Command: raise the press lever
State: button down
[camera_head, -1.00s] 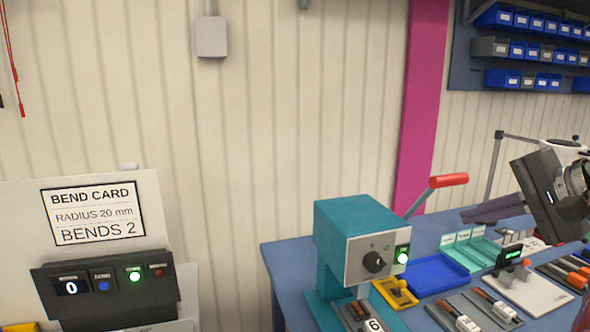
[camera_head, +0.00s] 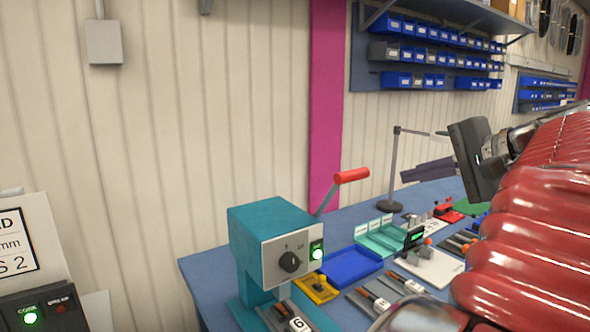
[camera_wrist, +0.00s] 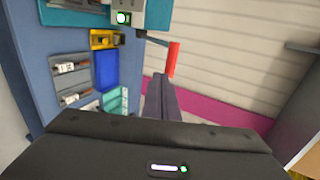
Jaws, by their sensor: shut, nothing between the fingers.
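The teal press (camera_head: 262,222) stands on the blue bench, with a dial and a green light on its grey face. Its lever is a thin grey rod with a red handle (camera_head: 351,175), slanting up to the right behind the press. In the wrist view the red handle (camera_wrist: 173,60) lies just beyond my fingertips, and part of the press (camera_wrist: 155,14) shows at the top. My gripper (camera_head: 405,177) is shut and empty, right of the handle in the head view with a gap between. Its dark fingers (camera_wrist: 158,80) point towards the handle in the wrist view; contact is not visible.
A yellow block (camera_head: 315,288), a blue tray (camera_head: 352,266) and teal bins (camera_head: 385,237) sit right of the press. A lamp stand (camera_head: 392,170) rises behind. My red arm covers the right side. The wall behind the lever is clear.

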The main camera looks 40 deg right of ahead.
send_near(356, 179)
notch_tip(356, 179, down, 3)
jog(key=w, duration=0.5)
jog(key=shift+w+r, duration=0.15)
jog(key=shift+r, duration=0.05)
jog(key=shift+d, duration=0.1)
